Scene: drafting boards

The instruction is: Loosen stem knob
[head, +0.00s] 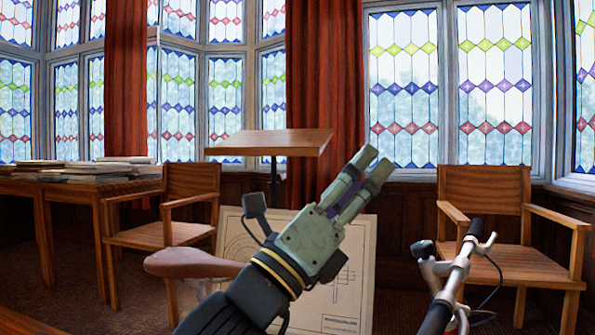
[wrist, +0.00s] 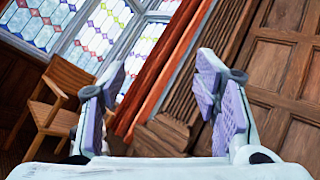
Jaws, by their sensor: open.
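My gripper (head: 372,165) is raised in the middle of the head view, tilted up and to the right. Its two fingers are apart with nothing between them; in the wrist view the purple-padded fingers (wrist: 163,80) also stand open and empty. A metal handlebar (head: 459,278) with a dark grip, levers and cables stands at lower right, apart from my gripper. A brown saddle (head: 190,263) shows to the left, partly behind my arm. I cannot make out a stem knob in either view. The wrist view shows neither the handlebar nor the saddle.
A drawing board (head: 350,306) leans behind my gripper, below a tilted wooden top (head: 270,142). Wooden chairs stand at left (head: 178,236) and right (head: 484,190). A desk (head: 90,188) at left holds stacked papers (head: 105,170). Open air surrounds the fingers.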

